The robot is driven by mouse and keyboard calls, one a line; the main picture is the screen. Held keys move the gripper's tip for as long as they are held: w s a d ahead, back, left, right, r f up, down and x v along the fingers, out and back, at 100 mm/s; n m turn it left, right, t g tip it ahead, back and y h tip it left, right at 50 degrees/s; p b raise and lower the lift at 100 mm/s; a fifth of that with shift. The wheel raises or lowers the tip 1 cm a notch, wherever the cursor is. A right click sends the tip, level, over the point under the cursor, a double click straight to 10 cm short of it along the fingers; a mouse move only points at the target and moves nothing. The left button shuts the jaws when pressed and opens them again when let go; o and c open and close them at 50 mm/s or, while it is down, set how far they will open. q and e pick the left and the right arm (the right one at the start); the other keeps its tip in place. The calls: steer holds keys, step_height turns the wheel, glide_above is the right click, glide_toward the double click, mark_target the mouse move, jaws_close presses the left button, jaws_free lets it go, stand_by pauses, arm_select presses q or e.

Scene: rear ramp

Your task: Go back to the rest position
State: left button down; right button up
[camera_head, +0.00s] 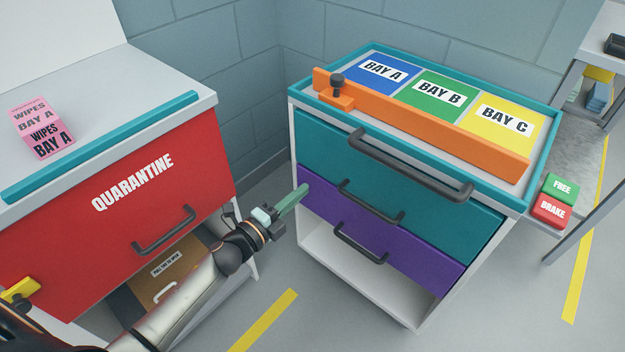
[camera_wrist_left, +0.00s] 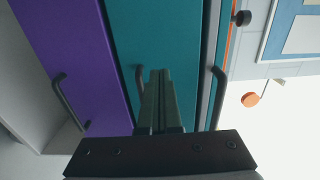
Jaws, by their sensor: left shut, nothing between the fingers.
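My left gripper (camera_head: 292,201) reaches in from the lower left in the head view. Its fingers are together and hold nothing. It is in front of the left side of the drawer cart, near the purple drawer (camera_head: 385,235). In the left wrist view my left gripper (camera_wrist_left: 161,85) shows shut, with the teal drawer (camera_wrist_left: 170,45) behind its fingers. From these frames I cannot tell whether the fingertips touch the cart. My right gripper is in neither view.
The cart's tray holds blue, green and yellow bays behind an orange bar (camera_head: 425,122). Dark handles (camera_head: 410,165) stick out from its front. A red quarantine drawer (camera_head: 120,210) stands left, with a pink wipes box (camera_head: 42,128) above. Green and red pedals (camera_head: 552,212) are at right.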

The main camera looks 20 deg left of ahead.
arm_select(q)
steer(key=shift+v, duration=1.35)
steer(key=s+d+f+n+g+y, duration=0.1)
steer(key=s+d+f+n+g, duration=0.1)
steer(key=s+f+n+g, duration=0.3)
steer(key=s+d+f+n+y, duration=0.1)
steer(key=s+d+f+n, duration=0.15)
steer(key=s+n, duration=0.55)
steer(key=s+d+f+n+g+y, duration=0.1)
steer(key=s+d+f+n+g, duration=0.2)
steer(key=s+n, duration=0.3)
step_height(320, 180, up, 14)
steer(key=s+a+n+p, duration=0.1)
steer(key=a+p, duration=0.1)
steer(key=p, duration=1.7)
steer(key=shift+s+y, duration=0.4)
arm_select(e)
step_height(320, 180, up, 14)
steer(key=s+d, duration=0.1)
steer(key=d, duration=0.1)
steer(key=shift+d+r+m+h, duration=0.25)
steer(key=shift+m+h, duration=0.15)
arm_select(q)
steer(key=shift+f, duration=0.15)
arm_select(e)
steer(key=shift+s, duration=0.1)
